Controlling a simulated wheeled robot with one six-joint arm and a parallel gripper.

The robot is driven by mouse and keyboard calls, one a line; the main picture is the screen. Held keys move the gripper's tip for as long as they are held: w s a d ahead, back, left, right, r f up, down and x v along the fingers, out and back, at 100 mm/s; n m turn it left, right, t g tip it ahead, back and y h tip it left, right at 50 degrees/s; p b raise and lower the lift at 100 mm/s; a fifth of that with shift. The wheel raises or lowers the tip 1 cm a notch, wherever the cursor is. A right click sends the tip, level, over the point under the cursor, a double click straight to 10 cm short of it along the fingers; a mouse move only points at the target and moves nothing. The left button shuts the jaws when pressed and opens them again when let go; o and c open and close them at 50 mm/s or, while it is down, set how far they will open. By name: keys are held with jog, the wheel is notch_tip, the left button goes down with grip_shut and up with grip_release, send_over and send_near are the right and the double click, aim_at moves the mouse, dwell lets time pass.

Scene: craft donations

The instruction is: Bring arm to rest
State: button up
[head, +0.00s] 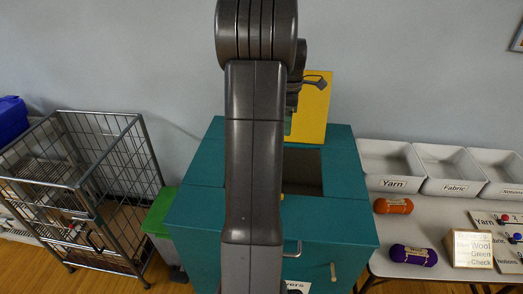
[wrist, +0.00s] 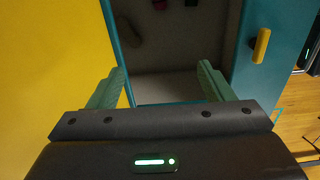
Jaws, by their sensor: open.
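My arm rises through the middle of the head view, in front of a teal box (head: 340,222). My gripper (wrist: 160,88) shows in the wrist view with its two green fingers wide apart and nothing between them. It faces an opening in the teal box, whose pale inside (wrist: 180,60) holds small dark and reddish items near the top edge of the picture. In the head view my arm hides most of the gripper and part of the box's opening (head: 303,170).
A yellow panel (head: 316,112) stands up at the box's back and fills the left of the wrist view. A wire cage cart (head: 148,165) and green bin (head: 158,215) stand left. Right is a table with labelled trays (head: 393,163), orange yarn (head: 393,206) and purple yarn (head: 413,255).

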notch_tip(320, 180, down, 13)
jog(key=p, duration=0.2)
jog(key=shift+r+p, duration=1.35)
jog(key=shift+r, duration=1.35)
jog(key=shift+f, duration=0.15)
